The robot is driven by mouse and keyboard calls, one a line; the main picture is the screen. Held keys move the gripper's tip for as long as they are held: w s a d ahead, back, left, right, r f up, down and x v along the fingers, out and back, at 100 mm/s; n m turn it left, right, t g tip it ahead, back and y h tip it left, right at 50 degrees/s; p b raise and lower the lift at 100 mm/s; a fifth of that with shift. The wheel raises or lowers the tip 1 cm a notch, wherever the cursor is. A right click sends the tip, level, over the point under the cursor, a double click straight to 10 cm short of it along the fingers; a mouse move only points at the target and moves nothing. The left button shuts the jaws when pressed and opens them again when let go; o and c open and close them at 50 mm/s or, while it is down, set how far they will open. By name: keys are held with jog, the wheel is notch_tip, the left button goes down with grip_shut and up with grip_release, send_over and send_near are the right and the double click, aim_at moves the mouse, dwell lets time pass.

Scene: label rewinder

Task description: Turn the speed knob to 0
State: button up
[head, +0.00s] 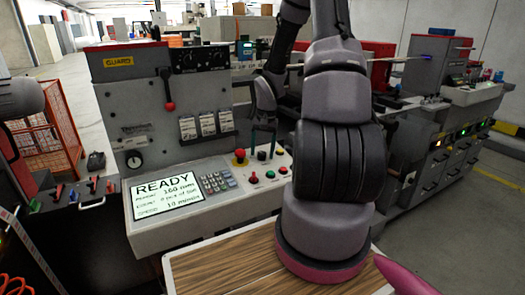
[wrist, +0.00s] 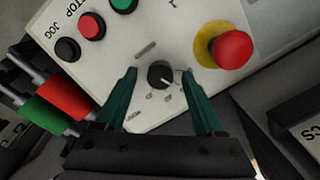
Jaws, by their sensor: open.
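The speed knob is probably the small black knob (wrist: 158,74) with a white pointer line, on the pale control panel. In the wrist view its pointer aims to the lower right. It also shows as a small dark knob (head: 262,155) in the head view. My gripper (wrist: 159,71) is open, with one green finger on each side of the knob and a visible gap to each. In the head view my gripper (head: 263,139) points down over the panel. The screen (head: 168,198) reads READY, with a speed line that looks like 10 m/min.
A red emergency button (wrist: 233,48) on a yellow base sits close to the knob. Black, red and green buttons (wrist: 122,4) line the panel's other side. A keypad (head: 216,182) lies beside the screen. A wooden tabletop (head: 215,270) is in front.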

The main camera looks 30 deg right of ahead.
grip_shut()
jog(key=shift+n, duration=0.3)
jog(key=n, duration=0.3)
jog(key=shift+a+h, duration=0.1)
jog(key=shift+h, duration=0.2)
jog(key=shift+n, duration=2.1)
grip_release()
